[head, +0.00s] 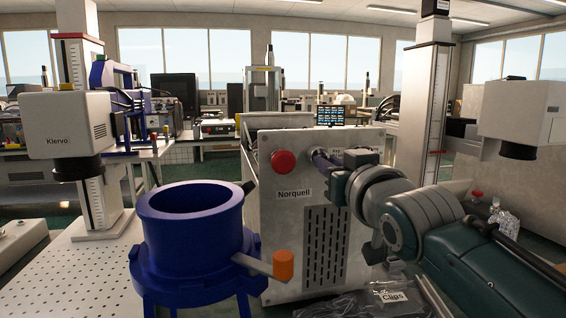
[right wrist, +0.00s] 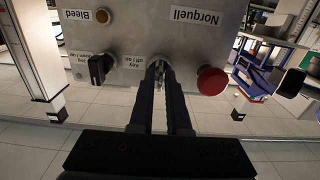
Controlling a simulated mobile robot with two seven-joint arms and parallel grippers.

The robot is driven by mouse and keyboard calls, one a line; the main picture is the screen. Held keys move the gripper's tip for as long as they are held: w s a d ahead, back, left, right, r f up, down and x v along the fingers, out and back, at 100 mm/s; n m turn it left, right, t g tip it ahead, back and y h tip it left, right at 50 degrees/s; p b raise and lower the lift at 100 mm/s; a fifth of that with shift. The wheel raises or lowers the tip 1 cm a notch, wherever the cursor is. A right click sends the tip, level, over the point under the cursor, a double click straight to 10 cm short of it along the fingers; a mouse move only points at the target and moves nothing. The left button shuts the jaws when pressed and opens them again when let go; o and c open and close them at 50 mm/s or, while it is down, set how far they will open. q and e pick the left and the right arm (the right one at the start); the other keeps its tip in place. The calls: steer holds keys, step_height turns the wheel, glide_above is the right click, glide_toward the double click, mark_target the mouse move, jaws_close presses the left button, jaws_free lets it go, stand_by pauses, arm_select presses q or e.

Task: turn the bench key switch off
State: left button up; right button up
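The bench key switch is on the front panel of a grey cabinet (head: 285,215) labelled Norquell. In the right wrist view, where the panel appears upside down, the key (right wrist: 158,68) sits beside a small label about key off and on, partly hidden by my fingers. My right gripper (head: 318,157) reaches the panel, and its dark fingers (right wrist: 159,80) lie close on both sides of the key, seemingly shut on it. The key's exact angle is hard to read. In the head view the gripper hides the switch. My left gripper is in neither view.
A red mushroom button (head: 284,161) is close beside the key, and it also shows in the right wrist view (right wrist: 211,80). A black rotary knob (right wrist: 101,69) is on the other side.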

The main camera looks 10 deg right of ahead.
steer(key=o, duration=0.3)
steer(key=s+p, duration=0.1)
steer(key=s, duration=0.9)
steer(key=shift+d+p, duration=0.2)
steer(key=shift+p, duration=0.15)
